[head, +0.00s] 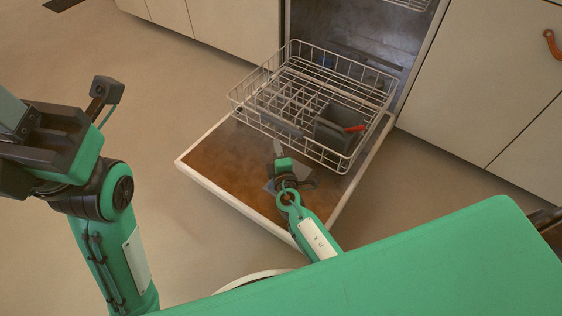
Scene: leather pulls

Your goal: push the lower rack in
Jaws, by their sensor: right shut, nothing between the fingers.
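The lower rack (300,72), a white wire basket, is pulled out of the dishwasher over its lowered door (215,158). A grey handle strip (281,124) is on its near side. A dark grey cutlery basket (334,130) with a red item (356,128) sits in the rack's right near part. My right gripper (278,148) is shut and empty over the door, just in front of the handle strip; I cannot tell whether it touches the rack. My left arm is at the left, away from the rack; its finger state is unclear.
The dishwasher cavity (345,25) is open behind the rack, with part of an upper rack (412,3) at the top. Pale cabinets (480,85) flank it, one with a leather pull (552,44). The floor at the left is clear.

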